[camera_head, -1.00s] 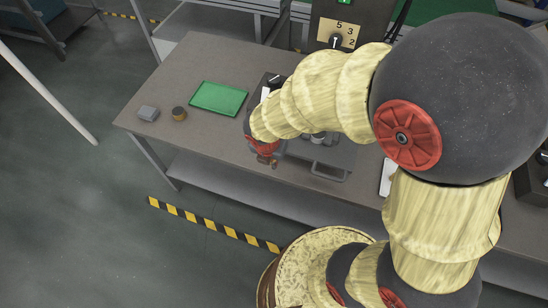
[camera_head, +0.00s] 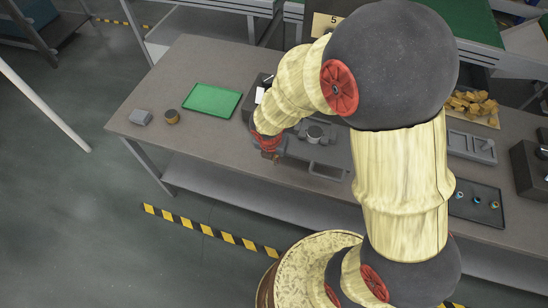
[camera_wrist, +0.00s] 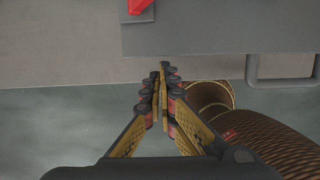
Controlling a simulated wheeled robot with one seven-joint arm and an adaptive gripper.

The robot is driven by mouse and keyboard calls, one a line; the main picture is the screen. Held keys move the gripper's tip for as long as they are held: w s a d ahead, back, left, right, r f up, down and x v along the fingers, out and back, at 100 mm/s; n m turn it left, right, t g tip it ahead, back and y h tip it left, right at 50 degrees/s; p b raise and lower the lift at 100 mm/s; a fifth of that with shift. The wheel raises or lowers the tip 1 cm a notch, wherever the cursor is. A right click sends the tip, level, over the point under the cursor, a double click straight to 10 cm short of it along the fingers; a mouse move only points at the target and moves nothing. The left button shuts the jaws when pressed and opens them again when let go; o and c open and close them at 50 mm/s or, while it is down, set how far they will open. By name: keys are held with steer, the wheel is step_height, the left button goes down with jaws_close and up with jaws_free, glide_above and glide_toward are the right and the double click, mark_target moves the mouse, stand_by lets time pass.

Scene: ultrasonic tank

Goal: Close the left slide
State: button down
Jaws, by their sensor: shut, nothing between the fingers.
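My arm hides much of the tank area in the head view.
On the grey table (camera_head: 165,90) are a green tray (camera_head: 212,100), a small grey block (camera_head: 141,117) and a brown round piece (camera_head: 172,116). At the right are a dark tray (camera_head: 475,203) with small parts and a dark box (camera_head: 530,168). Floor in front is open.

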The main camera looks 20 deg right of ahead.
steer(key=w+d+p, duration=0.3)
steer(key=w+p, duration=0.2)
steer(key=w+d+p, duration=0.4)
steer(key=w+p, duration=0.1)
steer(key=p, duration=0.1)
steer(key=w+d+p, duration=0.4)
steer(key=w+p, duration=0.1)
steer(key=shift+w+d+r, duration=0.2)
steer(key=shift+w, duration=0.15)
steer(key=shift+w+d+f+p, duration=0.15)
steer(key=shift+w+d+p, duration=0.25)
steer(key=shift+w+p, duration=0.25)
